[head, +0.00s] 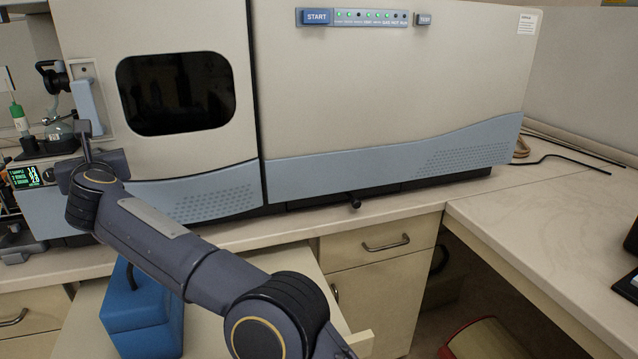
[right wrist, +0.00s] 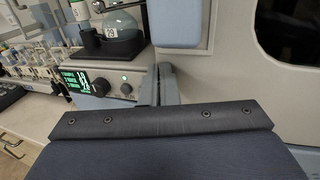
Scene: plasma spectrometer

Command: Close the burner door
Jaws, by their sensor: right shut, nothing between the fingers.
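The burner door (head: 160,30) is the beige left front panel of the spectrometer, with a dark rounded window. A dark narrow seam runs down its right side. I cannot tell whether it is fully closed. Its blue-grey handle (head: 90,106) is at its left edge and also shows at the top of the right wrist view (right wrist: 176,22). My right gripper (head: 84,128) is shut and empty, with its fingertips just below the handle, in front of the door's left edge. Its fingers show in the wrist view (right wrist: 160,84); contact is unclear. My left gripper is out of view.
Left of the door stand a small display unit (head: 32,176), a glass flask (head: 60,130) and a green-capped tube (head: 17,116). A blue box (head: 140,312) is below the counter front (head: 300,232). The counter at right (head: 540,200) is mostly clear.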

